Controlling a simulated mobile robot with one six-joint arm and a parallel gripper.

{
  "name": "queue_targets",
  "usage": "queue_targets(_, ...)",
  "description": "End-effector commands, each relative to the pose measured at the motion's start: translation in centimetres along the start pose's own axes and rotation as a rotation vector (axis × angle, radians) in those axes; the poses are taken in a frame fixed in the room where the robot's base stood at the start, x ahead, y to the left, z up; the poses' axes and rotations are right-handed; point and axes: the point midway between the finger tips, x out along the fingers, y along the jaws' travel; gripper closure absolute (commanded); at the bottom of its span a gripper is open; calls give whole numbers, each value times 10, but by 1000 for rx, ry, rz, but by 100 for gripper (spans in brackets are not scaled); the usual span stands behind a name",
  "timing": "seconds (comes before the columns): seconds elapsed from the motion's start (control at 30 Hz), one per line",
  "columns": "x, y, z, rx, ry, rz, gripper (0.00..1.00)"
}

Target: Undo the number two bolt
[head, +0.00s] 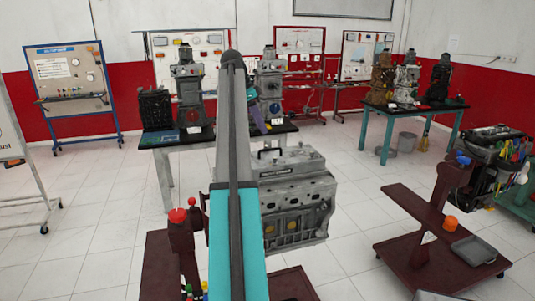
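A grey engine block (300,205) stands just ahead, right of the middle of the head view, on a dark red stand (292,284). Two yellowish round spots show low on its side. My own grey and teal arm rises through the middle of the view and covers the block's left part. No single bolt on the block can be made out, and no number two mark is readable. My gripper does not show; only arm links are visible.
A red knob (178,215) stands left of my arm. A dark red wheeled stand (430,235) bears an orange cup (451,224) and a grey tray (473,250). Engines stand on a back table (165,180) and a teal-legged table (418,112). White floor (85,240) is clear at left.

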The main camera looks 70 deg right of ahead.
Motion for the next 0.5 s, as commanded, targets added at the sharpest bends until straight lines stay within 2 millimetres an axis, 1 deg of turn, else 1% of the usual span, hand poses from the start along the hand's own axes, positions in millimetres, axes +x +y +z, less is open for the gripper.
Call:
queue_targets(0.13,-1,-1,6,-6,0,-2,66)
queue_targets(0.27,1,-2,9,-10,0,-3,66)
queue_targets(0.5,16,-2,12,-13,-1,-4,66)
